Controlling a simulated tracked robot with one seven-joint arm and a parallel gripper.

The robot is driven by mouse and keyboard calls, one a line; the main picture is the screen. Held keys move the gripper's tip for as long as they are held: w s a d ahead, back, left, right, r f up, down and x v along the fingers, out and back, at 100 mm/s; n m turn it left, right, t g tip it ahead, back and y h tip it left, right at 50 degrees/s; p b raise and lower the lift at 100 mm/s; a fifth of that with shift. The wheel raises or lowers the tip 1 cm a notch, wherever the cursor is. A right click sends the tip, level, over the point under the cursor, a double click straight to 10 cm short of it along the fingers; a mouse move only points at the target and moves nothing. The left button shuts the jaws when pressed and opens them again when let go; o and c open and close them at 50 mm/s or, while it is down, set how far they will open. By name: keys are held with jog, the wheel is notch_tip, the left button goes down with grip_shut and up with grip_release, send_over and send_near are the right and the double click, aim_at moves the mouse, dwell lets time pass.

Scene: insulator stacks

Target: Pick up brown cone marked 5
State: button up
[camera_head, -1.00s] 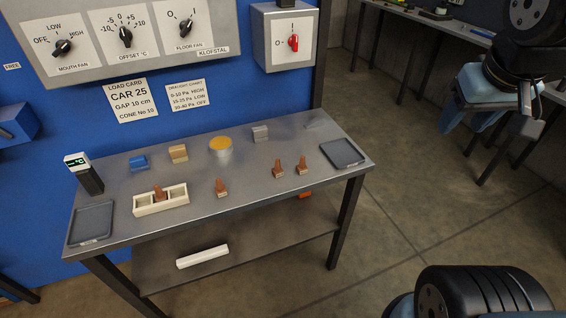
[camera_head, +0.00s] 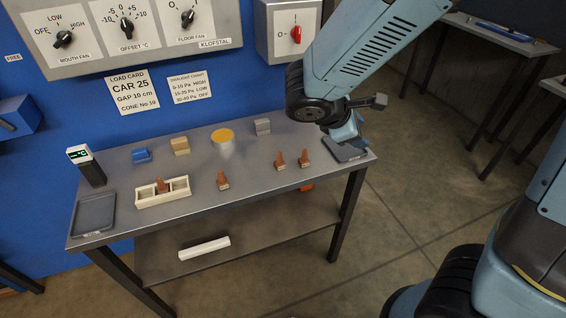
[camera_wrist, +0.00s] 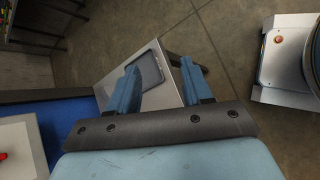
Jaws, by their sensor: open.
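Several small brown cones stand on the grey metal table (camera_head: 250,190). One cone (camera_head: 223,180) stands alone near the middle front, and two more, a cone (camera_head: 281,160) and a cone (camera_head: 304,159), stand close together to its right. Another cone (camera_head: 162,185) sits in the cream compartment holder (camera_head: 178,196) at the left. Their numbers are too small to read. My gripper (camera_head: 352,132) is above the table's right end, over the right grey tray (camera_head: 345,149), to the right of and beyond the cones. In the wrist view my gripper (camera_wrist: 160,92) is open and empty, and no cone shows there.
A blue block (camera_head: 141,155), a tan block (camera_head: 180,146), a tin with an orange top (camera_head: 223,142) and a grey block (camera_head: 262,127) line the back. A left tray (camera_head: 94,215) and a display post (camera_head: 88,165) stand left. The control panel hangs behind the table.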

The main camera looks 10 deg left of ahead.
jog(key=s+a+f+n+t+y, duration=0.1)
jog(key=a+f+n+t, duration=0.1)
jog(key=a+f+n, duration=0.3)
jog(key=a+f+n+t, duration=0.1)
jog(key=a+n+t, duration=0.15)
jog(key=a, duration=0.35)
jog(key=n+t+y, duration=0.3)
jog(key=n+y, duration=0.1)
jog(key=n, duration=0.3)
send_near(278, 155)
jog(key=shift+g, duration=0.25)
jog(key=x, duration=0.3)
jog(key=r+x, duration=0.1)
jog(key=x, duration=0.1)
jog(key=shift+w+d+f, duration=0.2)
jog(key=shift+w+d, duration=0.1)
jog(key=shift+w, duration=0.15)
jog(key=shift+x, duration=2.65)
jog(key=shift+a+f, duration=0.2)
jog(key=shift+c, duration=0.3)
grip_shut()
